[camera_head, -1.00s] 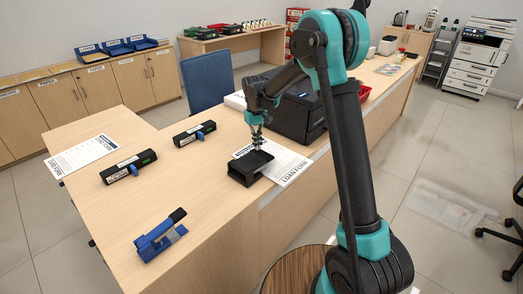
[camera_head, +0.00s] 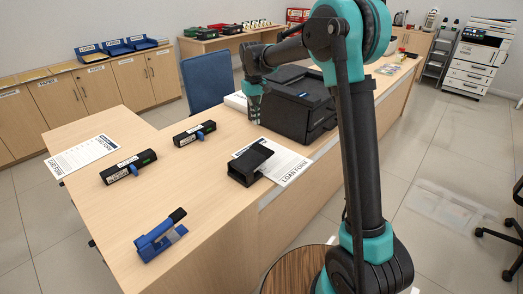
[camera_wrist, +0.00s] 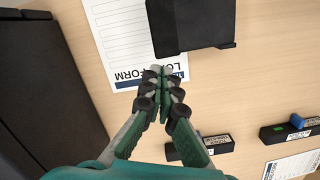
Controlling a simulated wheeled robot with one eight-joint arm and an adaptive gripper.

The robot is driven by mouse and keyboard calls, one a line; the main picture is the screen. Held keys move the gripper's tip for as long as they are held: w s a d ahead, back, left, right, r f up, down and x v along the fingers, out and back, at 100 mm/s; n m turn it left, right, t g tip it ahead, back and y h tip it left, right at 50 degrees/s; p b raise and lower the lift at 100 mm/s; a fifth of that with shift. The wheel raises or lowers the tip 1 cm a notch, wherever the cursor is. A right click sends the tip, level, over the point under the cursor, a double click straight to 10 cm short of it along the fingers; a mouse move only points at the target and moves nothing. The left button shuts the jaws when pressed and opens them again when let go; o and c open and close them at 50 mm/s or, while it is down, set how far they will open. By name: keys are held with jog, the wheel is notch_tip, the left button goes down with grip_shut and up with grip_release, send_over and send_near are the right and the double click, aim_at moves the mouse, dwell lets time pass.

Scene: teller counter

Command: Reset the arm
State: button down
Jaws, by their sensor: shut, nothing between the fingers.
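My gripper (camera_head: 254,120) is raised above the counter, left of the large black machine, in the head view. In the wrist view my gripper (camera_wrist: 163,72) points down with its green fingers together and empty. A black stamp-like block (camera_head: 247,163) lies on the loan form (camera_head: 287,166) on the counter; it also shows in the wrist view (camera_wrist: 195,24) beyond the fingertips. The gripper is apart from the block and the form.
The black machine (camera_head: 300,110) stands close beside my gripper. A blue chair (camera_head: 207,84) is behind. The counter's middle is clear.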

jog(key=s+d+f+m+t+y, duration=0.1)
jog(key=s+d+f+m+t, duration=0.15)
jog(key=s+d, duration=0.85)
jog(key=s+d+f+m+t, duration=0.15)
jog(key=s+d+f, duration=0.25)
jog(key=s+d, duration=0.65)
jog(key=s+d+f+m+t, duration=0.1)
jog(key=s+d+f+m, duration=0.1)
jog(key=s+d+f, duration=0.3)
jog(key=s+d, duration=0.1)
jog(key=s, duration=0.3)
jog(key=shift+d+f, duration=0.15)
jog(key=shift+f, duration=0.15)
jog(key=shift+w+r, duration=0.1)
jog(key=shift+w, duration=0.05)
jog(key=w+a+r+n+y, duration=0.1)
jog(key=w+a+r+n, duration=0.4)
jog(key=w+a+r, duration=0.3)
jog(key=w+a+r+n+g+y, duration=0.1)
jog(key=w+a+r+n, duration=0.4)
jog(key=w+a, duration=0.9)
notch_tip(320, 180, up, 4)
jog(key=shift+w+a+f+g, duration=0.1)
jog(key=shift+w+a+g, duration=0.2)
jog(key=shift+w+a, duration=0.15)
